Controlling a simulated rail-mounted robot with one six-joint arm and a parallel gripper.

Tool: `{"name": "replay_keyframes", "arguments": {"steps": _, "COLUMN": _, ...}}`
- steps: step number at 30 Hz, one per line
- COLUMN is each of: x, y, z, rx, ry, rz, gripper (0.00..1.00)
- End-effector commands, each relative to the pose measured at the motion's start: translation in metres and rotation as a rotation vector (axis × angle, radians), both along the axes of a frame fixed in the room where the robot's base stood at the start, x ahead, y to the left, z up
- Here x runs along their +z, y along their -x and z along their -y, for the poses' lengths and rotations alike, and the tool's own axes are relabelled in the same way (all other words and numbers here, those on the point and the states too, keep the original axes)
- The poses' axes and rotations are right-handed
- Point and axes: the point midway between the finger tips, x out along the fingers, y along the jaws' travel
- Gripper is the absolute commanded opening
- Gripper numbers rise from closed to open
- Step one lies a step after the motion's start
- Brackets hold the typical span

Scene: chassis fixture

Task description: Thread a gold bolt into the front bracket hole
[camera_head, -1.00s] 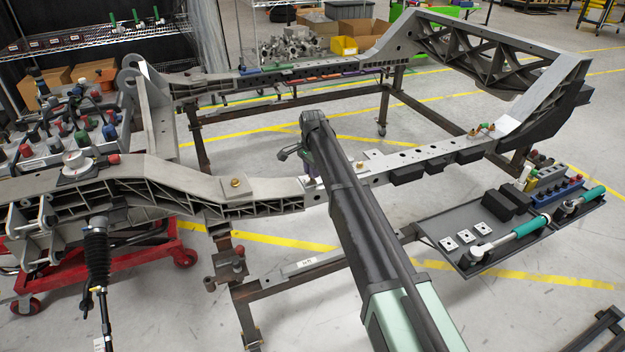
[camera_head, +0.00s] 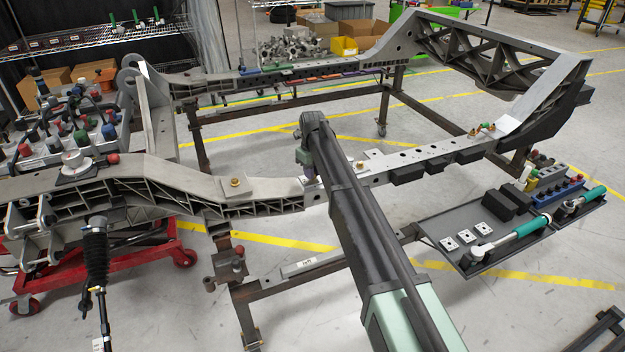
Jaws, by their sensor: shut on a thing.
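My gripper (camera_head: 306,172) is at the far end of my arm, over the near chassis rail (camera_head: 420,158). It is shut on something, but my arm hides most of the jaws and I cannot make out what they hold. A gold bolt (camera_head: 235,182) stands on the flat pad of the near rail, left of my gripper. More small gold pieces (camera_head: 484,126) sit by green ones at the rail's right end. A light bracket plate (camera_head: 373,154) lies on the rail just right of my arm. I cannot tell which hole is the front bracket hole.
A grey tray (camera_head: 452,222) with square plates, black blocks and a teal-handled wrench (camera_head: 512,232) hangs at the right. A red cart (camera_head: 172,256) stands under the left end. The far rail (camera_head: 275,76) runs behind. Floor shows inside the frame.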

Motion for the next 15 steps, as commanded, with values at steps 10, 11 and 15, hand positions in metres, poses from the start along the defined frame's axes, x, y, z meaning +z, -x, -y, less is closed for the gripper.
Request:
{"name": "replay_keyframes", "arguments": {"steps": 10, "x": -0.0013, "y": 0.0031, "z": 0.0011, "rx": -0.088, "ry": 0.002, "rz": -0.006, "gripper": 0.32}}
{"name": "replay_keyframes", "arguments": {"steps": 11, "x": -0.0013, "y": 0.0028, "z": 0.0011, "rx": -0.088, "ry": 0.002, "rz": -0.005, "gripper": 0.37}}
{"name": "replay_keyframes", "arguments": {"steps": 15, "x": -0.0011, "y": 0.0016, "z": 0.0009, "rx": -0.087, "ry": 0.001, "rz": -0.003, "gripper": 0.50}}
